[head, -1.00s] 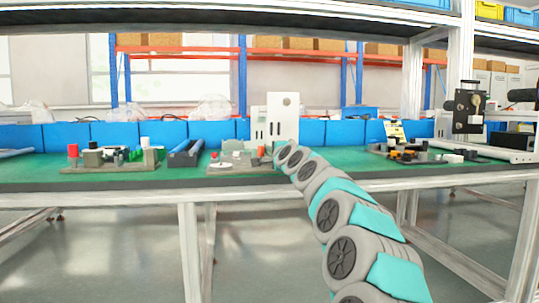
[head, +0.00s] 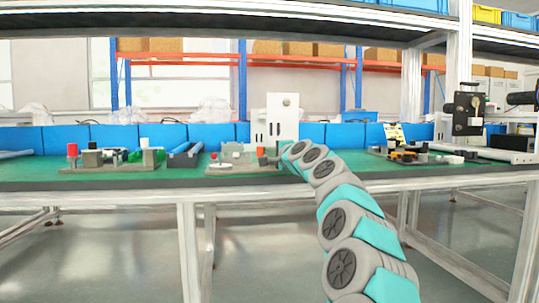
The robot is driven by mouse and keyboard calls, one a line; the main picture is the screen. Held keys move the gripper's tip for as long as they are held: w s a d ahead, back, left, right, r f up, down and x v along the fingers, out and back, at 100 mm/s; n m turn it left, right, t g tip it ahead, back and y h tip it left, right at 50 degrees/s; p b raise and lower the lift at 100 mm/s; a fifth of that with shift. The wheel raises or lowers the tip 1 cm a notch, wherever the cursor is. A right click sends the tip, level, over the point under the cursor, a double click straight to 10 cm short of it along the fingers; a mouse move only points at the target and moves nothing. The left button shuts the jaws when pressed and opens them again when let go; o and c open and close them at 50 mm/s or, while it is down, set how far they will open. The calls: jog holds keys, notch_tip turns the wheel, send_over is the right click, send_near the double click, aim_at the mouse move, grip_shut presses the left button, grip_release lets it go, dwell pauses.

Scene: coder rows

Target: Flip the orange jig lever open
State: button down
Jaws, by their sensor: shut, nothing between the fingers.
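The jig (head: 225,170) is a low grey plate with small parts on it, on the green bench top left of my arm's end. An orange-red part (head: 261,151) stands at its right side; it looks like the lever, but its angle is too small to read. My gripper (head: 269,161) is at the end of my grey and teal arm, at the jig's right side, close to the orange-red part. It is shut and holds nothing. I cannot tell whether it touches the lever. The arm hides the bench just right of the jig.
A white upright panel (head: 282,115) stands behind the jig. Another fixture with a red knob (head: 72,150) is at left, beside a dark tray (head: 185,155). A fixture with orange and black parts (head: 405,155) is at right. Blue bins (head: 160,133) line the back.

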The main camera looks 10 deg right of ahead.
jog(key=shift+s+a+f+n+y, duration=0.1)
jog(key=shift+a+n+y, duration=0.1)
jog(key=shift+n+y, duration=0.3)
jog(key=shift+s+a+r+n+g+y+p, duration=0.1)
jog(key=shift+s+r+n+g+y+p, duration=0.15)
jog(key=shift+n+g+y, duration=0.4)
jog(key=n+g+y+p, duration=0.1)
jog(key=y+p, duration=0.1)
jog(key=s+n+g+y+p, duration=0.1)
jog(key=p, duration=0.2)
jog(key=shift+s+r+y, duration=0.2)
jog(key=shift+r+y, duration=0.1)
jog(key=shift+y, duration=0.05)
jog(key=n+g+y+p, duration=0.1)
jog(key=p, duration=0.1)
jog(key=s+n+g+y+p, duration=0.1)
jog(key=p, duration=0.1)
jog(key=shift+f+y, duration=0.3)
jog(key=shift+f, duration=0.1)
jog(key=shift+s+n+g+p, duration=0.3)
jog(key=shift+n+g+p, duration=0.05)
jog(key=shift+p, duration=0.2)
jog(key=shift+s+p, duration=0.2)
jog(key=shift+p, duration=0.15)
jog(key=shift+s+d, duration=0.1)
jog(key=shift+d, duration=0.1)
